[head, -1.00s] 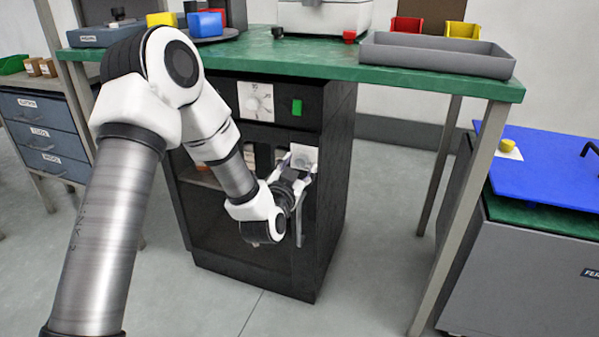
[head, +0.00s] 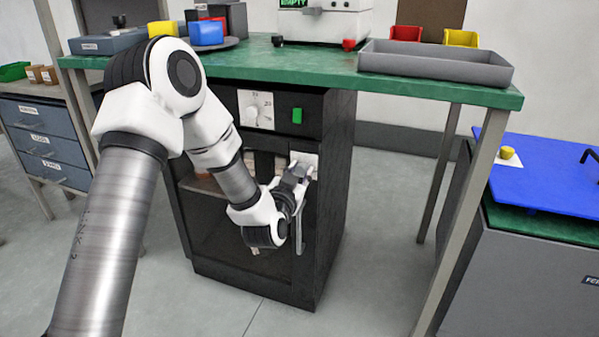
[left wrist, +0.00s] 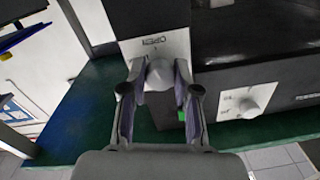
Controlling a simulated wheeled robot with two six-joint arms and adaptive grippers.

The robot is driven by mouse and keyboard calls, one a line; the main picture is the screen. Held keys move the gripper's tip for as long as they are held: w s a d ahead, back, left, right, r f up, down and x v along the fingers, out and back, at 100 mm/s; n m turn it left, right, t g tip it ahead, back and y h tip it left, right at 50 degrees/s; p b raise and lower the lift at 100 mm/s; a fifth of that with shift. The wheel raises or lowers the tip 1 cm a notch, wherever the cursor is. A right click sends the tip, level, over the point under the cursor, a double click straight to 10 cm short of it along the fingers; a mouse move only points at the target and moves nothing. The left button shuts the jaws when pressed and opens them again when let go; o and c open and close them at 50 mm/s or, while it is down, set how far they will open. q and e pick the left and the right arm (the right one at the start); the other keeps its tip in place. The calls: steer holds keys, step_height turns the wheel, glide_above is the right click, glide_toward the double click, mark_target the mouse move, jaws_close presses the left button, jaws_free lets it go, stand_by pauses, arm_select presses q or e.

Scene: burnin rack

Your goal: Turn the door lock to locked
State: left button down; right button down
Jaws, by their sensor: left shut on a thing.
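The door lock is a pale round knob (left wrist: 160,76) on a white plate (head: 305,160) at the upper right of the black cabinet's door (head: 235,228). In the left wrist view the plate carries an upside-down word that looks like OPEN. My left gripper (head: 300,172) is at the plate, with its fingers shut on the knob from both sides; this also shows in the left wrist view (left wrist: 159,82). In the head view the gripper hides the knob. My right gripper is not in view.
A vertical door handle (head: 299,232) hangs just below the lock. Above are a dial (head: 252,110) and a green switch (head: 297,116). The green bench top (head: 330,66) overhangs the cabinet, with a bench leg (head: 462,215) to the right. The floor in front is clear.

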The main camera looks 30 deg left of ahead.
arm_select(q)
steer(key=n+p, duration=0.1)
steer(key=n, duration=0.2)
steer(key=shift+n, duration=0.3)
steer(key=n, duration=0.3)
steer(key=shift+n+p, duration=0.3)
steer(key=shift+p, duration=0.05)
steer(key=n, duration=0.7)
steer(key=shift+h, duration=0.4)
steer(key=shift+n, duration=0.4)
steer(key=c, duration=0.9)
jaws_free()
steer(key=shift+o, duration=0.2)
